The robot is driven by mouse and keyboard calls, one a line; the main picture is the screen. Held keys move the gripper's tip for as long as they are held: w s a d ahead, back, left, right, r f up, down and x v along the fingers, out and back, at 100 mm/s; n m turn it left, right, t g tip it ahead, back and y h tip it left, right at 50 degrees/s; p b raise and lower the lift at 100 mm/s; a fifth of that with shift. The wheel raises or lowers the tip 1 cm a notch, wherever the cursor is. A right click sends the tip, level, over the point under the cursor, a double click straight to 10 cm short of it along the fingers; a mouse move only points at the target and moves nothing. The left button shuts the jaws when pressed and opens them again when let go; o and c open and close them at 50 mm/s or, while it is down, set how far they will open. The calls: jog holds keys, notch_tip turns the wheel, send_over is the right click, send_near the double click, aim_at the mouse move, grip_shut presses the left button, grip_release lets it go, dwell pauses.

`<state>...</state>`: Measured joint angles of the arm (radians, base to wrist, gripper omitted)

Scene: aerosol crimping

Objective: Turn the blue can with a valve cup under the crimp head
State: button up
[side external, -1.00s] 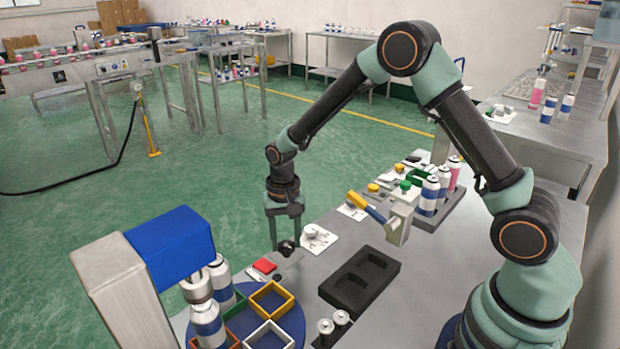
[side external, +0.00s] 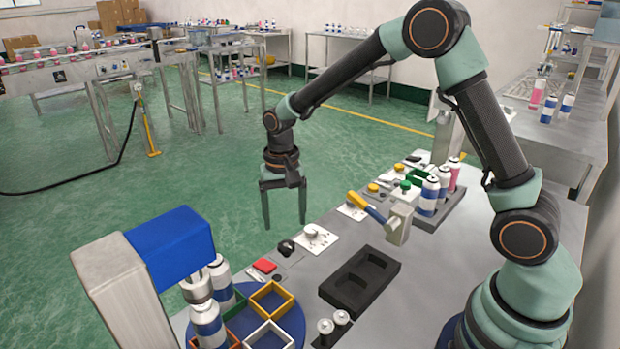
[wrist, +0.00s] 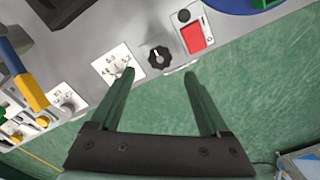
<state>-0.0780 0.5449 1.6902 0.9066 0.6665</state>
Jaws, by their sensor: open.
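A blue turntable (side external: 298,322) at lower left carries square holders: a yellow one (side external: 271,298), a white one (side external: 268,336), a green one and an orange one. A black knob (side external: 286,247) and a red button (side external: 265,266) are on the bench edge. My gripper (side external: 285,225) is open and empty above the knob; in the wrist view the knob (wrist: 158,57) lies beyond the fingertips.
The blue-topped press (side external: 170,245) stands at lower left. A dial plate (side external: 313,238) is beside the knob. Open floor lies beyond the bench edge.

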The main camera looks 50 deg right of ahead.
notch_tip(320, 180, up, 6)
jog(key=shift+f, duration=0.15)
dwell(0.3)
jog(key=s+d+r+n+t, duration=0.1)
jog(key=s+r+n+t, duration=0.1)
jog(key=s+r, duration=0.3)
jog(key=s+d+r+n+t, duration=0.2)
jog(key=s+r+n+t, duration=0.1)
jog(key=s, duration=0.8)
jog(key=shift+d+r+n+t, duration=0.3)
jog(key=shift+r+n, duration=0.6)
jog(key=shift+r, duration=0.2)
